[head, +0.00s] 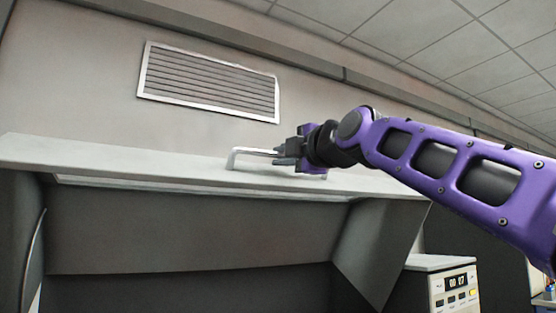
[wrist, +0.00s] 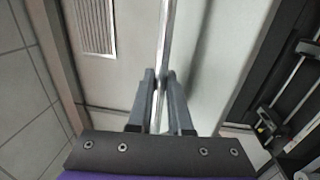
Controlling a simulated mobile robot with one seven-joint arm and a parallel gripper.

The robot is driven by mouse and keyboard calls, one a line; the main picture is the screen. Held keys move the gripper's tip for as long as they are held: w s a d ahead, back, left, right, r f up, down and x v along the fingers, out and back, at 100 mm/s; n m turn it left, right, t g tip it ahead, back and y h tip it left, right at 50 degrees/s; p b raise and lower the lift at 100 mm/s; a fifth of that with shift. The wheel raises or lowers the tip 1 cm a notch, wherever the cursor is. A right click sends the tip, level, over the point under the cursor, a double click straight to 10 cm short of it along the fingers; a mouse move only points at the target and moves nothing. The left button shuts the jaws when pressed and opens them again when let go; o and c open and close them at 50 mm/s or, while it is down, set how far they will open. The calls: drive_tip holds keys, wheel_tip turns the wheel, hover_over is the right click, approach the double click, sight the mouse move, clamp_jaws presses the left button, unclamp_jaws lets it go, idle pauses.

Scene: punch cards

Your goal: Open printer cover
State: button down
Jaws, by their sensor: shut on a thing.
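The printer cover (head: 130,157) is a pale grey panel across the head view, standing high above a dark recess. A pale metal bar handle (head: 250,151) stands on its upper face. My gripper (head: 284,156) is shut on this handle near its right part. In the wrist view, the handle bar (wrist: 166,35) runs upward between the two fingers of my gripper (wrist: 160,84). The cover's pale surface (wrist: 208,60) lies beside it there. The handle's right end is partly hidden by my gripper.
The dark grey printer recess (head: 190,232) lies open below the cover. A control box with a display and buttons (head: 456,287) stands at lower right. A wall vent (head: 208,83) is behind. In the wrist view, dark machinery with rails (wrist: 290,100) shows at right.

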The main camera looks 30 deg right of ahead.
drive_tip(key=shift+f, duration=0.3)
drive_tip(key=c, duration=0.8)
unclamp_jaws()
drive_tip(key=shift+c, duration=0.2)
drive_tip(key=shift+s, duration=0.15)
drive_tip(key=shift+s+f, duration=0.1)
drive_tip(key=shift+s, duration=0.2)
drive_tip(key=s+f+b, duration=0.1)
drive_tip(key=s, duration=1.5)
drive_tip(key=shift+s+d+f, duration=0.25)
drive_tip(key=shift+s+f, duration=0.05)
drive_tip(key=shift+f, duration=0.05)
